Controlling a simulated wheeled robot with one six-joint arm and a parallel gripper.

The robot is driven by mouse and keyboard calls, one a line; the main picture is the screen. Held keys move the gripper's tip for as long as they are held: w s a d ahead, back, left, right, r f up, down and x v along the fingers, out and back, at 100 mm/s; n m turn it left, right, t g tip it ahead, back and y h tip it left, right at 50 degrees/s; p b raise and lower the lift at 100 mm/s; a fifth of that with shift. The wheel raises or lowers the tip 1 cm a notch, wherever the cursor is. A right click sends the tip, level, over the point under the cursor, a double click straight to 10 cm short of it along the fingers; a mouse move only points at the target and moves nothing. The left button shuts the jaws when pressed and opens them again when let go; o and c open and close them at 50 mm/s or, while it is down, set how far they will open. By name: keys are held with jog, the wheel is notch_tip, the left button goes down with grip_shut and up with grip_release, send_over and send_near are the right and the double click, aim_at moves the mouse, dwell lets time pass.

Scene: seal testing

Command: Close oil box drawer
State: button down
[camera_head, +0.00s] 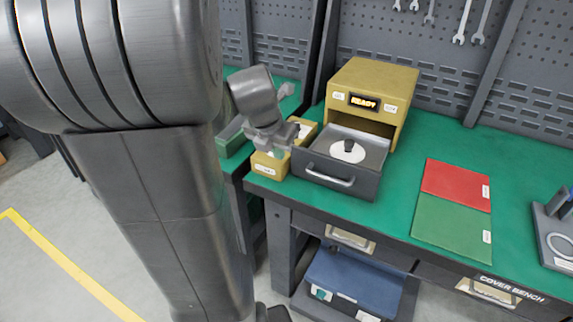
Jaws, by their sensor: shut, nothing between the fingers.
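The oil box (375,88) is a yellow housing with a lit "READY" display, standing on the green bench. Its dark grey drawer (336,181) is pulled out toward the front, with a metal handle (330,176) on its face. A white disc (347,152) with a small black piece on it lies inside the drawer. My gripper (284,146) is shut and empty, left of the drawer and above a small yellow bin (269,168). It is apart from the handle. The fingertips are small and partly hard to make out.
A red mat (456,184) and a green mat (452,221) lie right of the drawer. A dark tray (555,235) stands at the right edge. Wrenches hang on the pegboard behind. My arm covers the left side. The bench front before the drawer is clear.

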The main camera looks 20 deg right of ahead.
jog(key=b, duration=0.2)
send_near(295, 171)
jog(key=f, duration=0.1)
jog(key=s+a+f, duration=0.1)
jog(key=s+f, duration=0.1)
jog(key=f, duration=0.1)
jog(key=shift+a+f, duration=0.15)
jog(key=shift+a, duration=0.25)
jog(key=shift+w+d+r, duration=0.2)
jog(key=shift+w+d, duration=0.7)
jog(key=shift+d, duration=0.05)
jog(key=shift+w+d, duration=0.45)
jog(key=shift+d, duration=0.1)
jog(key=shift+w+p, duration=0.1)
jog(key=shift+p, duration=0.2)
